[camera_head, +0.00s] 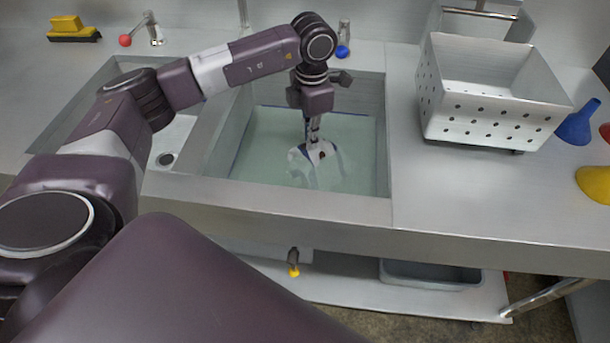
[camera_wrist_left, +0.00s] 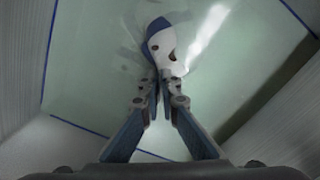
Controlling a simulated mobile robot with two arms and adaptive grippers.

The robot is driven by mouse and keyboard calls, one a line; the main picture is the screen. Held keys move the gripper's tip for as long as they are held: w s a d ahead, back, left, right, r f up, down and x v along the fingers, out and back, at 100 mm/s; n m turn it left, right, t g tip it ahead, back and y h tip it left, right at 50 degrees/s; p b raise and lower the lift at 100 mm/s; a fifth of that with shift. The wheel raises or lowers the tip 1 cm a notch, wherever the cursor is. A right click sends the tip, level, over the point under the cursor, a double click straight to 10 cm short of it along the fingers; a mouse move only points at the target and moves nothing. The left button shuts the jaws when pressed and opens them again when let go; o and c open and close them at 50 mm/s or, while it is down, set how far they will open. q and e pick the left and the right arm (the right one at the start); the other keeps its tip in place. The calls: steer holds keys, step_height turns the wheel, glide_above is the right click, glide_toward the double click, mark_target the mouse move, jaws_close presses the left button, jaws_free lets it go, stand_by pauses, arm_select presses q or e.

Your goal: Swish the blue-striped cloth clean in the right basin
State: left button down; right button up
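The blue-striped cloth (camera_head: 317,164) hangs bunched from my left gripper (camera_head: 313,137) in the right basin (camera_head: 213,133). It is white with blue bands and dark brown spots, and its lower part is in the pale greenish water (camera_head: 265,150). In the left wrist view the left gripper's fingertips (camera_wrist_left: 166,80) come together on the cloth (camera_wrist_left: 163,45), and the spots show on it. Cloth under the water is blurred. My right gripper is not in view.
The left basin (camera_head: 170,140) is empty, with a drain. Red (camera_head: 125,40) and blue (camera_head: 342,51) knobs stand behind the basins. A perforated metal box (camera_head: 490,115), a blue funnel (camera_head: 577,122) and a yellow item (camera_head: 594,184) stand right. A yellow brush (camera_head: 72,30) lies back left.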

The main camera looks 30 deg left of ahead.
arm_select(q)
steer(key=s+a, duration=0.3)
steer(key=a, duration=0.4)
steer(key=w+d, duration=0.5)
steer(key=d, duration=0.7)
steer(key=s+a, duration=0.5)
steer(key=a, duration=0.7)
steer(key=w+d+r+p, duration=0.1)
steer(key=d+r+p, duration=0.2)
steer(key=r+p, duration=0.9)
steer(key=w+d+r+p, duration=0.1)
steer(key=d+r+p, duration=0.2)
steer(key=r+p, duration=0.9)
step_height(320, 180, up, 11)
steer(key=shift+w+r+p, duration=0.1)
steer(key=shift+w+p, duration=0.2)
steer(key=shift+p, duration=0.05)
